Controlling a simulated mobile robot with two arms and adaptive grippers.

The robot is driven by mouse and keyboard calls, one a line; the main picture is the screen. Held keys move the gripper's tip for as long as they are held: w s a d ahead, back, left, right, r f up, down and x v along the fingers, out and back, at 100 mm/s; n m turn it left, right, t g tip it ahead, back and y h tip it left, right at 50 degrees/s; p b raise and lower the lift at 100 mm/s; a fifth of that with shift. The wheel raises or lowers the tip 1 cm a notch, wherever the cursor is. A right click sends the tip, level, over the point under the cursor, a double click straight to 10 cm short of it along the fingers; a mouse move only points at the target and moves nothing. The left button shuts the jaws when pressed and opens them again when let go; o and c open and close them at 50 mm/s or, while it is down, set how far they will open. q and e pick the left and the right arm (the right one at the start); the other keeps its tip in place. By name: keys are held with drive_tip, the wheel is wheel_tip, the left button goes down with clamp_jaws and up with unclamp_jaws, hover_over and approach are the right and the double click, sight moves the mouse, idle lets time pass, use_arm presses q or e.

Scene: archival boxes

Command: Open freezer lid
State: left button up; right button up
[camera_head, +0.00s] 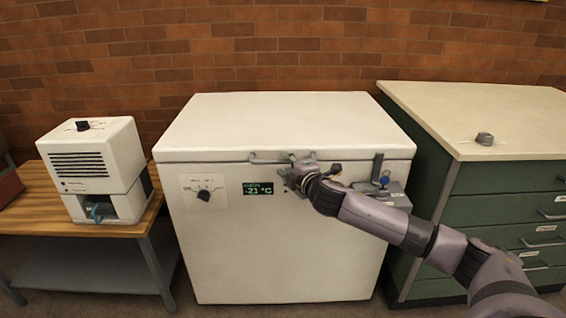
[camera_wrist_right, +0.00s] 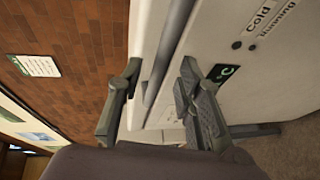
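The white chest freezer (camera_head: 275,240) stands in the middle of the head view. Its lid (camera_head: 285,120) is down flat on the body. A grey bar handle (camera_head: 268,161) runs along the lid's front edge. My right gripper (camera_head: 290,172) is at the right part of this handle. In the right wrist view, the fingers of my right gripper (camera_wrist_right: 160,88) are apart, with the handle bar (camera_wrist_right: 168,55) running between them. I cannot tell whether either finger touches the bar. My left gripper is not in view.
A latch with a blue-tagged key (camera_head: 383,179) is on the freezer front, right of my gripper. A dial (camera_head: 204,195) and a display reading -21 °C (camera_head: 258,188) are on the left. A green drawer cabinet (camera_head: 480,205) stands close right; a wooden table (camera_head: 30,215) stands left.

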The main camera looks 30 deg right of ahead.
drive_tip(key=shift+x, duration=1.5)
drive_tip(key=shift+c, duration=0.4)
clamp_jaws()
